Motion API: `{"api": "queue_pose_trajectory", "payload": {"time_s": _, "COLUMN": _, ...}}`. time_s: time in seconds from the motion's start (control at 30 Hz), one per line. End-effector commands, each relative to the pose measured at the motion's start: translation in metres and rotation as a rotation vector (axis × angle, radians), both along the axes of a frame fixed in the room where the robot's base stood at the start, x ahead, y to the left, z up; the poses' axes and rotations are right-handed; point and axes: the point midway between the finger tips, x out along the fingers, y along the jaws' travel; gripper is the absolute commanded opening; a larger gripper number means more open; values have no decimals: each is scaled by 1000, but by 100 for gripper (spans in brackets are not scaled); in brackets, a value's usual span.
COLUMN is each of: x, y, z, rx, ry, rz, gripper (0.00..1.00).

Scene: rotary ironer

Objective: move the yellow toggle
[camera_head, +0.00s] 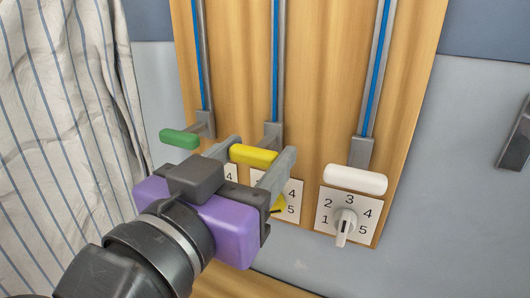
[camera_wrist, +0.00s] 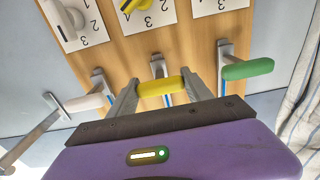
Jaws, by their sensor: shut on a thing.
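The yellow toggle (camera_head: 254,156) is a bar-shaped handle on a grey bracket at the lower end of a blue-striped rail on the wooden panel. My purple gripper (camera_head: 262,147) has one finger at each end of this handle and is shut on it. In the wrist view the yellow toggle (camera_wrist: 162,87) lies between the two grey fingers of my gripper (camera_wrist: 162,80). My gripper hides much of the numbered plate below it in the head view.
A green handle (camera_head: 180,139) is close on the left, and a white handle (camera_head: 355,180) is on the right. A white knob (camera_head: 345,222) and a yellow knob (camera_head: 278,204) sit on numbered plates below. Striped cloth (camera_head: 65,110) hangs at the left.

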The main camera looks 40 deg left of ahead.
Motion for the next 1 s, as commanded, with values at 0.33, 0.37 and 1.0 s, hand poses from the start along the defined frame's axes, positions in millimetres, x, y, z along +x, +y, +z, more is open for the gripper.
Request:
{"api": "queue_pose_trajectory", "payload": {"time_s": 0.33, "x": 0, "y": 0, "z": -7, "rx": -7, "ry": 12, "rz": -1, "gripper": 80}}
{"api": "queue_pose_trajectory", "payload": {"time_s": 0.37, "x": 0, "y": 0, "z": -6, "rx": -7, "ry": 12, "rz": -1, "gripper": 80}}
{"api": "queue_pose_trajectory", "payload": {"time_s": 1.0, "x": -48, "y": -10, "z": -5, "rx": -5, "ry": 7, "rz": 2, "gripper": 80}}
